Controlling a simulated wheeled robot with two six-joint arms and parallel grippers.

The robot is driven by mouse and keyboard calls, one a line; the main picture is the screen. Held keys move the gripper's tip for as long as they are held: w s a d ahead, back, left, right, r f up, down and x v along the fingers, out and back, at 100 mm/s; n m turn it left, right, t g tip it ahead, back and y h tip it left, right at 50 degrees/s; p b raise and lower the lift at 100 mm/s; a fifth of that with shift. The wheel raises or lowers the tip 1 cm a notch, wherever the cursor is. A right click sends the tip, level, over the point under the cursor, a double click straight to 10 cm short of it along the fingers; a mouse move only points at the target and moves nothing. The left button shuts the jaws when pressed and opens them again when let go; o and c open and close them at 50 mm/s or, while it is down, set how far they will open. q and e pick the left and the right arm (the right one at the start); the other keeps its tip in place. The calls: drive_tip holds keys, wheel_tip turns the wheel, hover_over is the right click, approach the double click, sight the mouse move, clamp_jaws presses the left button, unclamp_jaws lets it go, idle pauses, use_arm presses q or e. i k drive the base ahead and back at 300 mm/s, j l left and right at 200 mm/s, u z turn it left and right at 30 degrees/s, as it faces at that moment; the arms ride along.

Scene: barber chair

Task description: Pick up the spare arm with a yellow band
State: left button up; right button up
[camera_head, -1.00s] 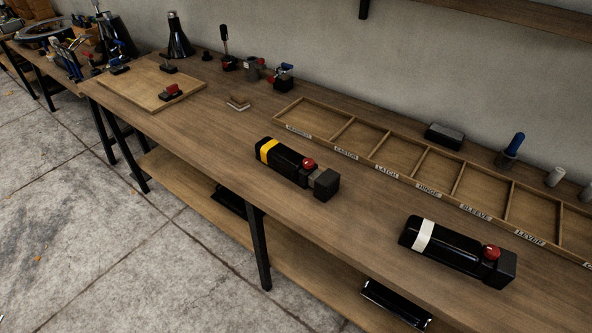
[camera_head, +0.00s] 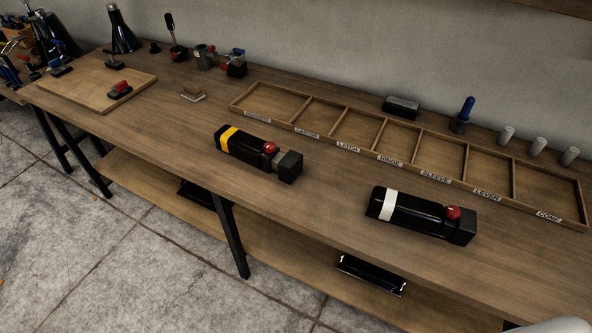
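The spare arm with a yellow band (camera_head: 240,147) lies on the wooden workbench, left of the picture's middle. It is a black padded bar with a yellow band near its left end, a red knob on top and a dark square block at its right end. A second black arm with a white band (camera_head: 412,212) lies to its right, also with a red knob. Neither of my grippers is in view. A pale rounded shape shows at the bottom right corner, and I cannot tell what it is.
A shallow divided tray (camera_head: 578,206) with labelled compartments lies behind the arms. A wooden board (camera_head: 75,94) with small parts lies at the left. A dark block (camera_head: 401,106), a blue-handled tool (camera_head: 466,112) and white cylinders stand along the back. The bench's front strip (camera_head: 150,135) is clear.

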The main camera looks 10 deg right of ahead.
sight(248, 148)
drive_tip(key=z, duration=0.2)
drive_tip(key=i+j+z, duration=0.1)
drive_tip(key=j+z, duration=0.2)
drive_tip(key=i+j+z, duration=0.1)
drive_tip(key=j+z, duration=0.2)
drive_tip(key=i+j+z, duration=0.1)
drive_tip(key=j+z, duration=0.15)
